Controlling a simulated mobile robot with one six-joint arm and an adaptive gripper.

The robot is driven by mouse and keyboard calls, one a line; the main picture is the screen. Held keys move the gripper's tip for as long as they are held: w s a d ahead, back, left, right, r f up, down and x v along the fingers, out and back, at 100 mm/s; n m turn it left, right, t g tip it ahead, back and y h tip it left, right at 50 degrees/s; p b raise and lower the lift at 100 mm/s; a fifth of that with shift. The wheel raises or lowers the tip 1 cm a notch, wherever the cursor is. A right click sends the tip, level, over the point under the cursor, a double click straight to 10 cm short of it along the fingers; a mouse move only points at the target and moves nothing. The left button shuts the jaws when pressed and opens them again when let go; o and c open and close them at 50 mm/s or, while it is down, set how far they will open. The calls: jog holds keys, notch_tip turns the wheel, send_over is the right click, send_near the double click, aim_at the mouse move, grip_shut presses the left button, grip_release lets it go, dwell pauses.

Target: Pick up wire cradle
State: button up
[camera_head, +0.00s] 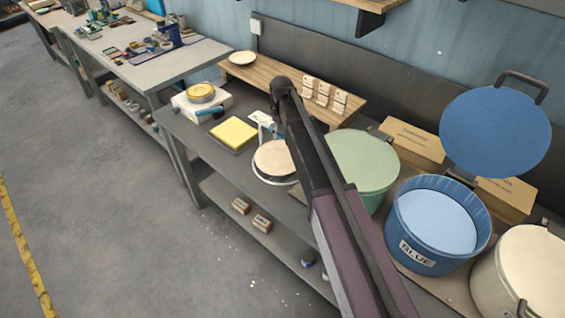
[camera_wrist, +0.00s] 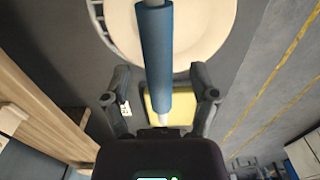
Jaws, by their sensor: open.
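The wire cradle has a thin pale wire ring, which shows in the wrist view (camera_wrist: 104,28), and a blue grip (camera_wrist: 155,60) on a metal rod. It carries a round cream plate (camera_wrist: 205,25). In the head view the plate (camera_head: 273,159) sits over the bench in the wire ring (camera_head: 275,182), left of my arm. My gripper (camera_wrist: 158,97) is open, one finger on each side of the blue grip in the wrist view. I cannot tell the depth between fingers and grip. In the head view my arm hides part of the cradle and gripper.
A yellow pad (camera_head: 233,133) lies left of the cradle. A green-lidded tub (camera_head: 362,160) and an open blue tub (camera_head: 437,222) stand right. A wooden riser (camera_head: 262,72) runs along the back. Small boxes (camera_head: 261,223) sit on the lower shelf.

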jog(key=shift+f+b, duration=0.35)
jog(key=shift+f, duration=0.25)
jog(key=shift+f, duration=0.25)
dwell(0.7)
grip_shut()
dwell(0.4)
